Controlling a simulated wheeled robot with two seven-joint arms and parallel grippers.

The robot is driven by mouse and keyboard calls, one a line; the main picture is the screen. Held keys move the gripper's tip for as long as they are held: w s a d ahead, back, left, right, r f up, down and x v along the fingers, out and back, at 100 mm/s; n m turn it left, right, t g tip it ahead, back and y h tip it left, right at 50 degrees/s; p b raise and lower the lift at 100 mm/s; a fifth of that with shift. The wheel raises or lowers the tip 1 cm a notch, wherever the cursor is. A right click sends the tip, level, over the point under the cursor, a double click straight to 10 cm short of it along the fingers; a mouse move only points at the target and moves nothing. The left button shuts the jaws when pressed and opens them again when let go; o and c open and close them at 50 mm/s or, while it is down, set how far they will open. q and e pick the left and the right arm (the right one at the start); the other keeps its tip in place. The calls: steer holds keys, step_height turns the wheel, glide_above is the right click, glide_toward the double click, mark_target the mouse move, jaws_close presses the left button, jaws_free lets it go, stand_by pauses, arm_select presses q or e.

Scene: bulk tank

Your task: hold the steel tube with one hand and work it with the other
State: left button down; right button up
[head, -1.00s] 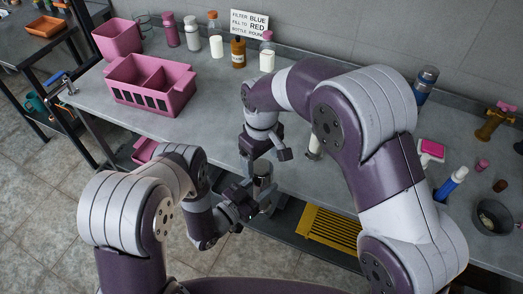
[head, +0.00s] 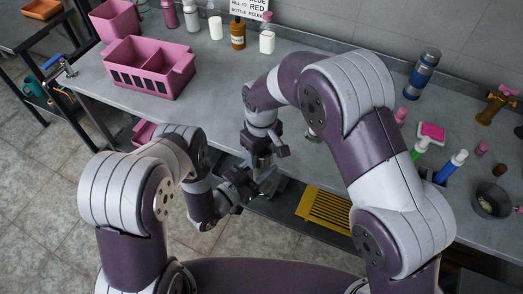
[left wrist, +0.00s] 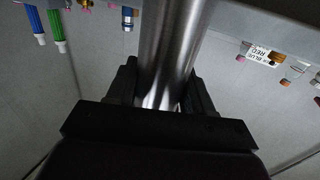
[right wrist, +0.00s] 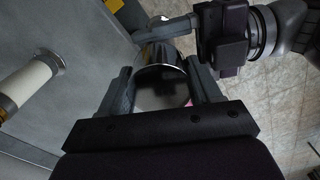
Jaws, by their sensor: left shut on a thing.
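The steel tube (left wrist: 172,50) is a shiny cylinder between my left gripper's fingers (left wrist: 165,92), which are shut on it. In the head view the tube (head: 264,162) is small and partly hidden between my two grippers, in front of the bench edge. My left gripper (head: 243,184) holds it from the lower left. My right gripper (head: 264,148) is above its upper end. In the right wrist view the tube's dark, round end (right wrist: 162,85) lies between the right gripper's spread fingers (right wrist: 165,92); whether they touch it is unclear.
The grey bench (head: 225,90) carries a pink divided caddy (head: 150,68), several bottles along the wall, a blue flask (head: 422,72) and a dark bowl (head: 492,200). A pale cylinder (right wrist: 28,88) stands near my right gripper.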

steer(key=o, duration=1.2)
steer(key=shift+o, duration=0.2)
step_height(320, 180, up, 8)
steer(key=shift+f, duration=0.25)
steer(key=s+d+m, duration=0.4)
steer(key=s+d, duration=0.2)
steer(key=d, duration=0.5)
steer(key=s+d+m+t, duration=0.1)
steer(key=s+d+m, duration=0.4)
steer(key=d, duration=0.6)
steer(key=shift+s+d+f, duration=0.25)
steer(key=shift+s+f, duration=0.05)
steer(key=shift+s, duration=0.8)
